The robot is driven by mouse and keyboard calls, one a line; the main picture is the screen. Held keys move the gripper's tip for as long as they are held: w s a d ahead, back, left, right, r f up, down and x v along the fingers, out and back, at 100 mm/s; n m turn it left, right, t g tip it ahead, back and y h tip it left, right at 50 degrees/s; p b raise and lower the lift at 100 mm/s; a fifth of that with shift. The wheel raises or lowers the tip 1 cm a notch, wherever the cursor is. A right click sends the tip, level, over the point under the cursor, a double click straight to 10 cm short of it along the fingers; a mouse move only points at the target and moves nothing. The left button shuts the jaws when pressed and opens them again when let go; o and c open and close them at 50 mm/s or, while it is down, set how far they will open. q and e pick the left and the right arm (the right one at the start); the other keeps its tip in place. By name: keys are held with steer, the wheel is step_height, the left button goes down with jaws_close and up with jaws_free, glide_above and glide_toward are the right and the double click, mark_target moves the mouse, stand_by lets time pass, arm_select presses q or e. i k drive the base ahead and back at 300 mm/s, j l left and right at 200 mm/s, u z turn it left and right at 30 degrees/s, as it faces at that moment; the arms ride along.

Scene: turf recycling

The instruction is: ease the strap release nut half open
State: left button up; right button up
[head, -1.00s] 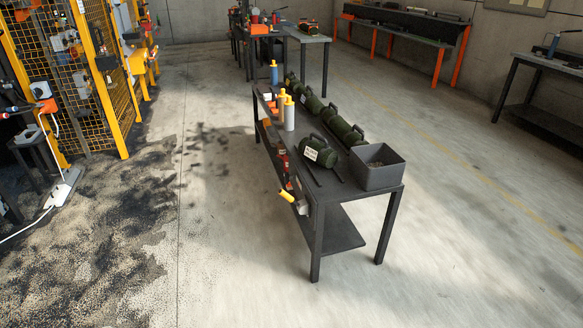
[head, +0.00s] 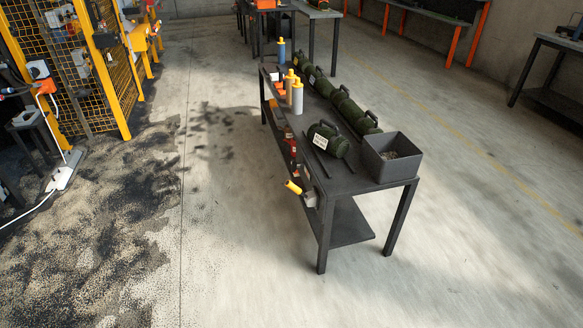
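I cannot pick out a strap or a release nut in the head view. Dark green cylindrical bodies with handles lie on a dark workbench (head: 345,181). The nearest green cylinder (head: 327,141) carries a white label and lies apart from the row (head: 343,104) behind it. A tool with a yellow handle (head: 292,187) and red parts (head: 291,150) hang on the bench's left side. Neither of my grippers shows in this view.
An open grey bin (head: 392,158) stands at the bench's near right corner. Bottles (head: 297,98) stand at its left edge. A yellow mesh fence (head: 82,75) and a low black stand (head: 30,135) are at left. The floor before the bench is clear, with dark granules at left.

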mark_target(294, 166)
steer(key=i+l+u, duration=0.25)
steer(key=i+l, duration=0.4)
steer(key=i, duration=0.4)
steer(key=i+l+u, duration=0.25)
steer(key=i+l, duration=0.65)
steer(key=i, duration=0.1)
